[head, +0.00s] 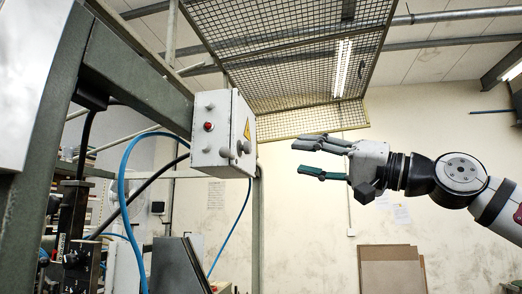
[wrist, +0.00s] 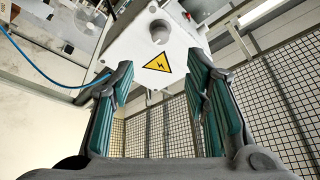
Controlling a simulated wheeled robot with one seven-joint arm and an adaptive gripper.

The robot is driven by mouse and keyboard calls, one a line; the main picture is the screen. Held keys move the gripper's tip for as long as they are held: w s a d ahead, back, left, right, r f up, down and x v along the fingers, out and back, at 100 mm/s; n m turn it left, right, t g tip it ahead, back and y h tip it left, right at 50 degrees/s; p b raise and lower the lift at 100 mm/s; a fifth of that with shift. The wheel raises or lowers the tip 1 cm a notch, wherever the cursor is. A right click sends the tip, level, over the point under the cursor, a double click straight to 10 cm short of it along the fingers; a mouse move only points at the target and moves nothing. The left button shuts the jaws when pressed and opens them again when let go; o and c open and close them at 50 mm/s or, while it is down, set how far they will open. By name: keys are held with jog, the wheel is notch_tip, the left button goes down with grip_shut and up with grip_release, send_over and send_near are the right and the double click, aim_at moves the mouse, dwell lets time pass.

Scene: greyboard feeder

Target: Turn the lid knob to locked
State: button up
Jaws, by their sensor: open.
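A light grey control box (head: 211,133) hangs on the machine frame in the head view. Its right face carries a yellow warning triangle (head: 247,130) and a round grey lid knob (head: 246,147). The knob (wrist: 159,32) also shows in the wrist view, on the face with the triangle (wrist: 157,62). I cannot read any lock marking or how the knob is turned. My gripper (head: 301,157) is open and empty, to the right of the box and apart from it. In the wrist view the fingers of my gripper (wrist: 160,75) stand either side of the triangle.
A red button (head: 208,126) and other small knobs sit on the box's front face. Blue hoses (head: 122,185) and black cables loop left of and below it. A wire mesh guard (head: 290,75) hangs above. The space between my gripper and the box looks clear.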

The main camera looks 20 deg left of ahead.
aim_at(251, 148)
jog(key=p+x, duration=0.2)
jog(key=x, duration=1)
jog(key=shift+a, duration=0.2)
grip_shut()
